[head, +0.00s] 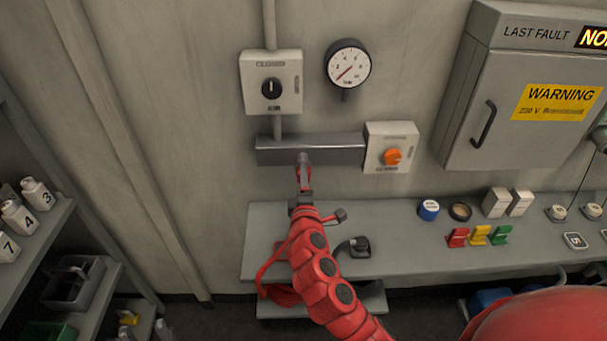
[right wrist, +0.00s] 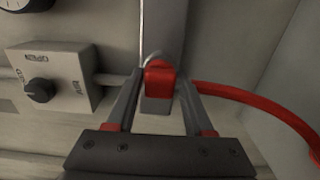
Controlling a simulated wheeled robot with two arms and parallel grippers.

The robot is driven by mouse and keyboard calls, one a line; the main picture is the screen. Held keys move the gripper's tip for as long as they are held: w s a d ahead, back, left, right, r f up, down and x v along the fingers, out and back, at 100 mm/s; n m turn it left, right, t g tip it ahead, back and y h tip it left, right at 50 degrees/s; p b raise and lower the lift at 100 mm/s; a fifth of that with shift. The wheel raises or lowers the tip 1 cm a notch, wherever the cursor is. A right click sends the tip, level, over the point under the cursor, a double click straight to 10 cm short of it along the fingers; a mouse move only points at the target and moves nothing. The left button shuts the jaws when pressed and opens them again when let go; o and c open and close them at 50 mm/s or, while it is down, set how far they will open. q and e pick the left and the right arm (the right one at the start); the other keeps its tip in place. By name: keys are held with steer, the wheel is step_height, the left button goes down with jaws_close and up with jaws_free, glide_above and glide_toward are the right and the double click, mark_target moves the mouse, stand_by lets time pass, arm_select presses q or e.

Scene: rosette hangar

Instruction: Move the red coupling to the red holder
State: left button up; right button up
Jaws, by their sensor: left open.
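The red coupling (right wrist: 160,76) sits between the fingertips of my right gripper (right wrist: 158,85) in the right wrist view. Both fingers appear to press on its sides, and a red hose (right wrist: 250,100) runs from it to the right. In the head view the right gripper (head: 304,184) is at the grey wall bar (head: 340,149), at a round fitting on its front. Whether the coupling is joined to it I cannot tell. A small red holder-like piece (head: 457,237) stands on the bench to the right, beside yellow and green ones. My left gripper is not in view.
A switch box (head: 271,82) and a gauge (head: 347,64) are above the bar, and an orange-knob box (head: 391,148) is at its right end. Black fittings (head: 355,247) lie on the bench (head: 400,262). A grey cabinet (head: 520,80) juts out at the right.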

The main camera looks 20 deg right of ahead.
jaws_close()
steer(key=shift+f, duration=0.15)
steer(key=shift+b+v, duration=0.55)
steer(key=shift+v, duration=2.4)
